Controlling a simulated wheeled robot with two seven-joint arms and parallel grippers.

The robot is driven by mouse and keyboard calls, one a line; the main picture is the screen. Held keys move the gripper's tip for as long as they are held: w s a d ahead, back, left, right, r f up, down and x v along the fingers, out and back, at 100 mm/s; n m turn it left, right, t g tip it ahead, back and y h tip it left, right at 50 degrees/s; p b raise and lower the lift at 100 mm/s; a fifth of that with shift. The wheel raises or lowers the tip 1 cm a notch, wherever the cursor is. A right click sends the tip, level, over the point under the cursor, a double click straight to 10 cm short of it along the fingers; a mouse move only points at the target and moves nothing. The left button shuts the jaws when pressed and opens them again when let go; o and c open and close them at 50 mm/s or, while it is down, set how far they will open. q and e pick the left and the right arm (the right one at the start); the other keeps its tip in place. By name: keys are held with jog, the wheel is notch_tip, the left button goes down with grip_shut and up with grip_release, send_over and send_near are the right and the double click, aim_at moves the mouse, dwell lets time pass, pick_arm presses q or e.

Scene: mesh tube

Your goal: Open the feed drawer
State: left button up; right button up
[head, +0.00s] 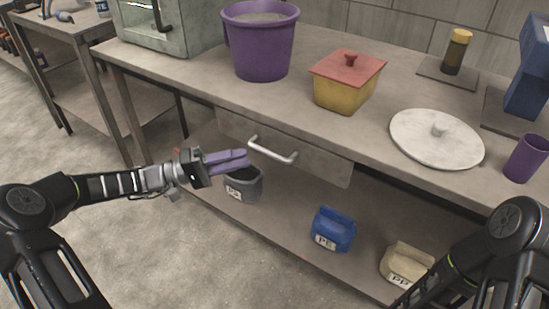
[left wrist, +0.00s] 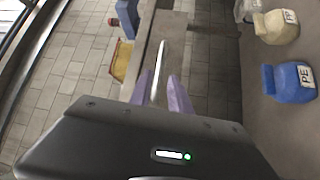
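The feed drawer (head: 318,167) is a grey front under the tabletop and looks closed. Its pale metal bar handle (head: 274,150) runs along the front. My left gripper (head: 247,158) has purple fingers and sits at the left end of the handle. In the left wrist view the handle (left wrist: 159,62) runs between the two spread fingertips (left wrist: 160,82). The fingers are apart; I cannot tell whether either touches the bar. My right arm shows at the lower right of the head view, but its gripper is out of frame.
On the tabletop stand a purple bucket (head: 259,45), a yellow box with a red lid (head: 345,84), a white round lid (head: 432,140) and a purple cup (head: 525,158).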

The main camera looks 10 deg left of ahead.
aim_at(268, 153)
pick_arm(q)
jog(key=shift+d, duration=0.2)
jog(key=b+x, duration=0.1)
jog(key=x, duration=0.6)
jog(key=shift+w+d, duration=0.1)
jog(key=shift+d, duration=0.15)
grip_shut()
dwell(1.4)
